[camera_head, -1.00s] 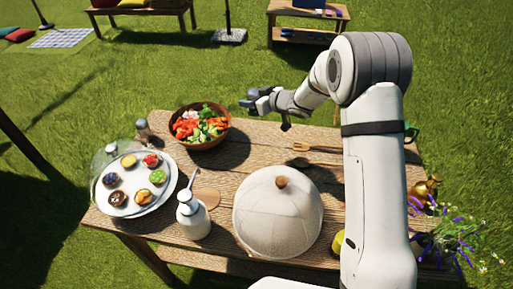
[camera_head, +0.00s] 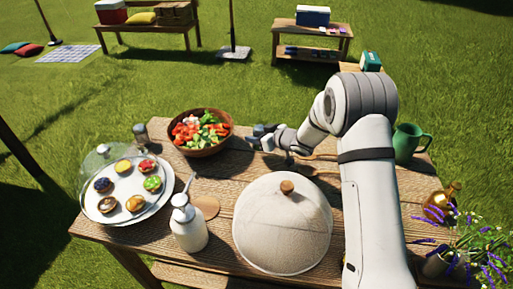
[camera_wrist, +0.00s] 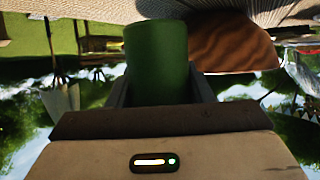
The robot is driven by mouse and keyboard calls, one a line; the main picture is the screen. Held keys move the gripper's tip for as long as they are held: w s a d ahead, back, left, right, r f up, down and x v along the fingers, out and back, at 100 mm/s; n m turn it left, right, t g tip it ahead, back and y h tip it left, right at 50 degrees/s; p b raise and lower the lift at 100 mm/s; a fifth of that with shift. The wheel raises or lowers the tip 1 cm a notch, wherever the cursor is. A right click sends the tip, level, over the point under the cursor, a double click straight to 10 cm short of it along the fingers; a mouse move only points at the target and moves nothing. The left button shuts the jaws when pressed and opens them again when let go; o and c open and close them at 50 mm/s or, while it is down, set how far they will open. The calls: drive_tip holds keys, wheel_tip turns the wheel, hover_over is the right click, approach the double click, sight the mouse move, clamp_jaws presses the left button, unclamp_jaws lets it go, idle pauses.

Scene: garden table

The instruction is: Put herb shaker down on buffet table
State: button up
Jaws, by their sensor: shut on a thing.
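My gripper (camera_head: 260,138) is shut on the herb shaker, a plain green cylinder (camera_wrist: 157,62) between the jaws in the wrist view. In the head view the held shaker (camera_head: 258,129) is small and greyish, mostly covered by the gripper. The gripper is just right of the salad bowl (camera_head: 221,146), near the back edge of the wooden buffet table (camera_head: 222,178). The wrist view is upside down, with the tabletop (camera_wrist: 262,8) along its top and the brown bowl (camera_wrist: 236,42) close behind the shaker. I cannot tell whether the shaker touches the table.
A grey-topped shaker (camera_head: 141,134) stands left of the bowl. A tart tray (camera_head: 122,207), a white pump bottle (camera_head: 188,228) and a domed cover (camera_head: 283,235) fill the front. Wooden servers (camera_head: 318,172) lie right of the gripper. A green mug (camera_head: 408,143) stands beyond my arm.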

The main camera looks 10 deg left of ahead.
drive_tip(key=shift+f, duration=2.2)
drive_tip(key=shift+f, duration=0.25)
drive_tip(key=o, duration=1.1)
drive_tip(key=shift+r, duration=0.1)
